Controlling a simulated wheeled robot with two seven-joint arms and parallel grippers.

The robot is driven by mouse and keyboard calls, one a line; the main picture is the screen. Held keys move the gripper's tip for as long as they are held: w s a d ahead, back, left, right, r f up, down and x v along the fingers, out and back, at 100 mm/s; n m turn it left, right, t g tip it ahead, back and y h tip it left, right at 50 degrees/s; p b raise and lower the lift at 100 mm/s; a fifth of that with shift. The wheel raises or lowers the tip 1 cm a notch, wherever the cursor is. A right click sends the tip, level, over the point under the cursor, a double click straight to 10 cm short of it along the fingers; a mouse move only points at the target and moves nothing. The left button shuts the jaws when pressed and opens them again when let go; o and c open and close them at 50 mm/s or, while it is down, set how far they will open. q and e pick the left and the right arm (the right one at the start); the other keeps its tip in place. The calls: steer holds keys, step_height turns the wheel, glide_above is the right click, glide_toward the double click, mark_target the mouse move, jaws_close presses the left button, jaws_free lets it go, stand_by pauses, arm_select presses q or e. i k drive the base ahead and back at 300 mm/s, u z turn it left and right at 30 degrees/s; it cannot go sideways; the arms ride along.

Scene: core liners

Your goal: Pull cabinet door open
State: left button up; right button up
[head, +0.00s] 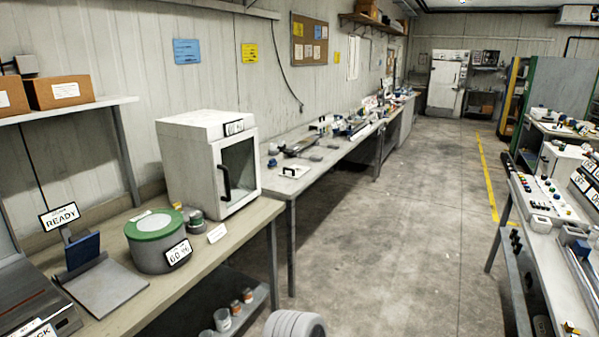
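A white box-shaped cabinet (192,165) stands on the wooden bench at the left. Its front door (239,172) has a dark glass pane and faces right; it looks closed. A black vertical handle (225,183) sits on the left side of the door. A small label plate is on the cabinet's upper front edge. Neither of my grippers is in the head view, so whether they are open or shut does not show.
A grey drum with a green lid (156,240), a READY sign (59,216) and a small white card (217,233) stand on the near bench (255,217). A second bench (325,158) runs behind. The concrete aisle (400,220) is clear. Another bench stands right.

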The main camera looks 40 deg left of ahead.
mark_target(217, 167)
steer(key=u, duration=0.65)
steer(key=i, duration=1.65)
steer(key=u, duration=1.15)
